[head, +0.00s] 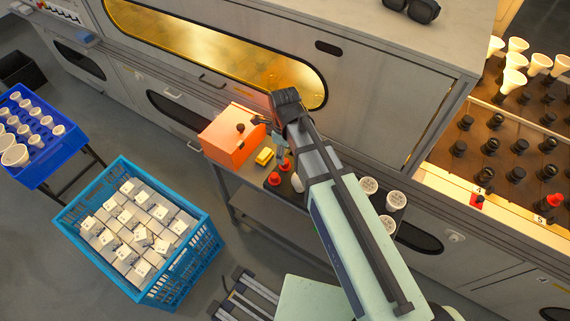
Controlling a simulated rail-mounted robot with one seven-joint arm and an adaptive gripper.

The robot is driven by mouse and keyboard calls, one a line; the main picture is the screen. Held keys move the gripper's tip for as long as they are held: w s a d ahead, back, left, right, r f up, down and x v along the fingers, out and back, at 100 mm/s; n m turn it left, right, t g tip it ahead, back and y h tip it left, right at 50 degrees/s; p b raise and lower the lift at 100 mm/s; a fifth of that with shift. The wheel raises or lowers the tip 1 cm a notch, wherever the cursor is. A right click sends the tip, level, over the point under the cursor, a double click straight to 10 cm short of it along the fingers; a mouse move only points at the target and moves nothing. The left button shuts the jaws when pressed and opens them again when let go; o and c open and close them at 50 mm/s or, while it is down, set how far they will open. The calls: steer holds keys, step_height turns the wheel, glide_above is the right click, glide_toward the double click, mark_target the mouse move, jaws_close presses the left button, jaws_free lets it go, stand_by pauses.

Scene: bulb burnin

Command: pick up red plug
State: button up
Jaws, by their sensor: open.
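Two red plugs stand close together on a dark mat on the small grey table. One red plug (285,165) is just below my gripper and the other red plug (274,179) is a little nearer and to the left. My gripper (280,151) points down above them, open and small in the view. I cannot tell whether it touches the upper plug. Another red piece (554,200) sits in the socket rack at the far right. My forearm hides part of the mat.
An orange box (228,140) and a yellow block (264,156) stand left of the plugs. White round pieces (369,185) stand right of my arm. A blue crate (190,262) of white boxes is on the floor. The grey machine (370,75) rises behind.

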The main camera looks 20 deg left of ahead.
mark_target(285, 166)
steer(key=shift+f+p, duration=0.8)
steer(key=shift+f, duration=2.05)
steer(key=shift+d, duration=0.1)
steer(key=c, duration=1.1)
